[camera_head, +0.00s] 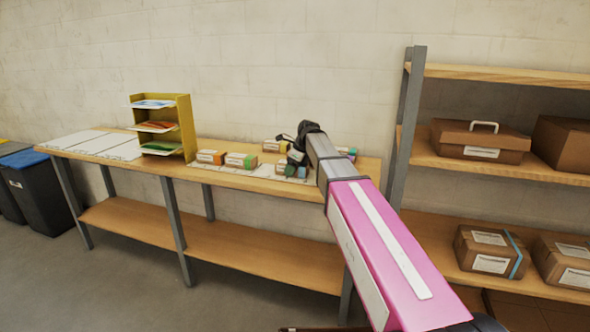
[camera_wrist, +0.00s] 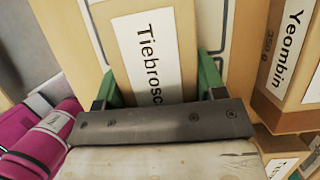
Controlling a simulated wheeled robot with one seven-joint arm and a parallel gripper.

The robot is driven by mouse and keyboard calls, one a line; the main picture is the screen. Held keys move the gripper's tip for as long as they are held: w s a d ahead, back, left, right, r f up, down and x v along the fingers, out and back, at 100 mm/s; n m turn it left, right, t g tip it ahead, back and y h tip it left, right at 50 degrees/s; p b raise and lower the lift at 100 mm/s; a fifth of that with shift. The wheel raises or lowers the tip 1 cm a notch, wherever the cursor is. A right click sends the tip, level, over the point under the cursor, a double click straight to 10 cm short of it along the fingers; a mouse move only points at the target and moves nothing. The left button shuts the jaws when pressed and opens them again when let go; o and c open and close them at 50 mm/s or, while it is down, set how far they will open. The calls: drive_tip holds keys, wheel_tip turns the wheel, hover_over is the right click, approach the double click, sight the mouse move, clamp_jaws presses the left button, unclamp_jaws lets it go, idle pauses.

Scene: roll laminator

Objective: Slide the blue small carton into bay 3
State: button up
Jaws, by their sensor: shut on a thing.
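My gripper (camera_head: 296,158) is low over the right part of the table. In the wrist view its green fingers (camera_wrist: 155,86) are shut on the sides of a brown small carton (camera_wrist: 127,40) with a white label starting "Tiebrosc". In the head view a blue end (camera_head: 303,171) shows just under the gripper, which appears to be the blue small carton's. The gripper covers much of it. Whether it touches the table is hard to tell. White markings (camera_head: 262,170) lie on the tabletop there; no bay number is readable.
An orange-ended carton (camera_head: 210,157) and a green-ended carton (camera_head: 240,160) stand left of the gripper. A yellow-ended carton (camera_head: 273,146) stands behind. A yellow paper rack (camera_head: 184,120) stands farther left.

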sight(271, 171)
drive_tip(key=shift+w+a, duration=0.45)
drive_tip(key=shift+a, duration=0.85)
drive_tip(key=shift+w+a, duration=0.45)
drive_tip(key=shift+a, duration=0.85)
drive_tip(key=shift+w+a, duration=0.45)
drive_tip(key=shift+a, duration=0.85)
drive_tip(key=o, duration=1.2)
drive_tip(key=shift+r, duration=0.15)
drive_tip(key=shift+r, duration=2.85)
